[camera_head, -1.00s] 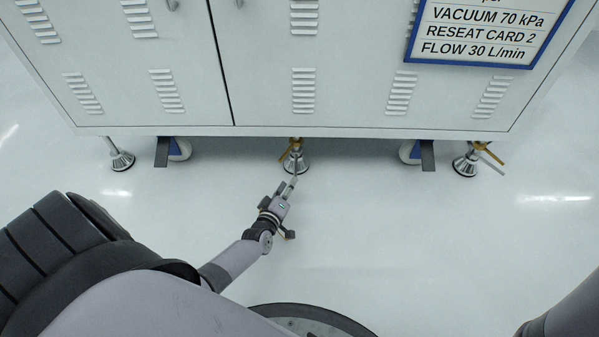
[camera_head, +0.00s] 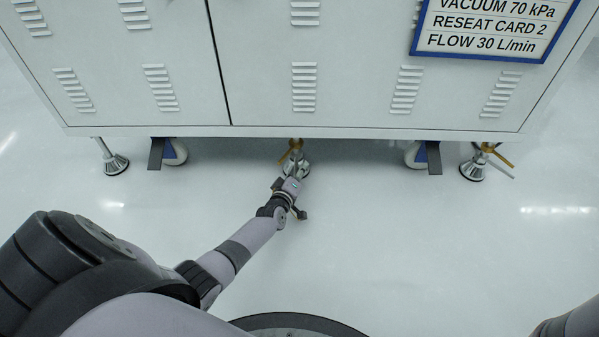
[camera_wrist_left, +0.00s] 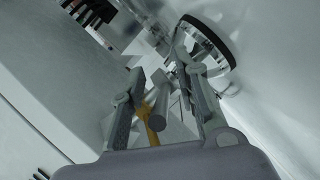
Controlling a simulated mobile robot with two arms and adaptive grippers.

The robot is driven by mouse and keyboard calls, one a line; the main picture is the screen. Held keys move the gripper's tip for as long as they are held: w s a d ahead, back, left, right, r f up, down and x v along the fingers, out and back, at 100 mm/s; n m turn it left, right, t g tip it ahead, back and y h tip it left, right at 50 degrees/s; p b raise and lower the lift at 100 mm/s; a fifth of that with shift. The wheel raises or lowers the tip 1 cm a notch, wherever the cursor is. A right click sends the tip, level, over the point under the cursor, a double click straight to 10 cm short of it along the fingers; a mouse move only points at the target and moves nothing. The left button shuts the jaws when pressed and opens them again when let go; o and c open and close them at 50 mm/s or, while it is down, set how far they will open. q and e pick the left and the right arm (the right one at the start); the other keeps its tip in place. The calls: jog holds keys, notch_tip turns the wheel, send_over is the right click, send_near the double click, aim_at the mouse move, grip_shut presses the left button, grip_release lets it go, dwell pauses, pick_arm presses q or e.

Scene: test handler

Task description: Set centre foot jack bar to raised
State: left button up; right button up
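The centre foot jack (camera_head: 303,166) stands under the front edge of the cabinet, a chrome foot with a brass-coloured bar (camera_head: 284,156) near its top. My left gripper (camera_head: 295,164) is right in front of the jack and partly covers it. In the left wrist view the left gripper's fingers (camera_wrist_left: 160,95) are spread apart. The brass bar (camera_wrist_left: 156,122) shows between them, beside grey rod-like parts; I cannot tell whether a finger touches it. The round jack foot (camera_wrist_left: 226,58) is beyond the fingers at upper right. My right gripper is out of view.
The white cabinet (camera_head: 345,100) overhangs the jack. Casters with dark brackets (camera_head: 156,153) (camera_head: 434,157) flank it. A left foot jack (camera_head: 115,164) and a right one with a brass bar (camera_head: 473,169) stand farther out. The floor (camera_head: 400,250) in front is clear.

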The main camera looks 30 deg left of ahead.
pick_arm(q)
grip_shut()
dwell(0.7)
